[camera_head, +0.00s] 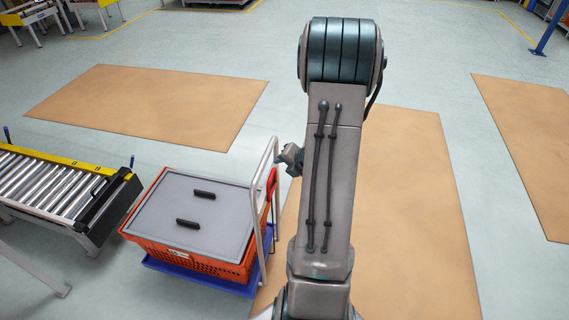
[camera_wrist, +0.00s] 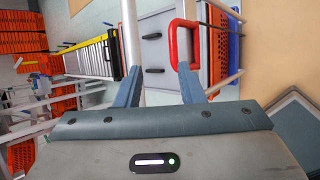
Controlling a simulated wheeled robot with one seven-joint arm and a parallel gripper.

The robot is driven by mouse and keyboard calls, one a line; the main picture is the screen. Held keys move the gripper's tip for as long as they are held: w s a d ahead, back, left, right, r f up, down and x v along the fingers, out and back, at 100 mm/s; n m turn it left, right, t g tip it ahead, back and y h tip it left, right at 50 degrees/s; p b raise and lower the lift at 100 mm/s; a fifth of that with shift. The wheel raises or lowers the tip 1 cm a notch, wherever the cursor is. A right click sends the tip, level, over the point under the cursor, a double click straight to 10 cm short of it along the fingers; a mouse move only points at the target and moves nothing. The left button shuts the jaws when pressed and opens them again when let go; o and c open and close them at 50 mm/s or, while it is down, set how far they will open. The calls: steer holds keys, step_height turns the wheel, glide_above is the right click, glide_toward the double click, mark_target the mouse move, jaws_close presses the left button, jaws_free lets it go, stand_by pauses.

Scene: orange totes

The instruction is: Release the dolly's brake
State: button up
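The dolly (camera_head: 200,279) is blue with a white tubular handle (camera_head: 275,150) at its right end. A red brake lever (camera_head: 271,184) sits by the handle. The red lever shows as a loop in the wrist view (camera_wrist: 173,42), upper middle. My gripper (camera_head: 289,158) is just right of the handle, partly hidden by my arm. In the wrist view my gripper (camera_wrist: 159,72) is open with nothing held. Its right finger overlaps the lower part of the red loop and its left finger overlaps a white handle post (camera_wrist: 130,35). I cannot tell whether they touch.
An orange tote (camera_head: 190,258) with a grey lid (camera_head: 180,235) and two black grips rides on the dolly. A roller conveyor (camera_head: 60,185) with a yellow rail stands close to its left. Brown floor mats (camera_head: 150,105) lie around; the floor behind is open.

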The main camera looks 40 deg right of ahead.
steer(key=shift+s+r+p, duration=0.45)
steer(key=shift+r, duration=0.35)
steer(key=p+v, duration=0.1)
steer(key=v, duration=1.2)
steer(key=shift+s+r, duration=0.25)
steer(key=shift+r, duration=0.05)
steer(key=a+r+n+g+y+b, duration=0.1)
steer(key=a+r+n+g+y, duration=0.3)
steer(key=a+n, duration=1.65)
steer(key=s+a+r+n+h, duration=0.2)
steer(key=s+n, duration=0.2)
steer(key=n, duration=0.9)
steer(key=s+a+r+n+g+h+b, duration=0.1)
steer(key=s+a+r+n+h, duration=0.2)
steer(key=n, duration=1.1)
steer(key=shift+s+a+r, duration=0.2)
steer(key=shift+s+a, duration=0.1)
steer(key=shift+s, duration=0.15)
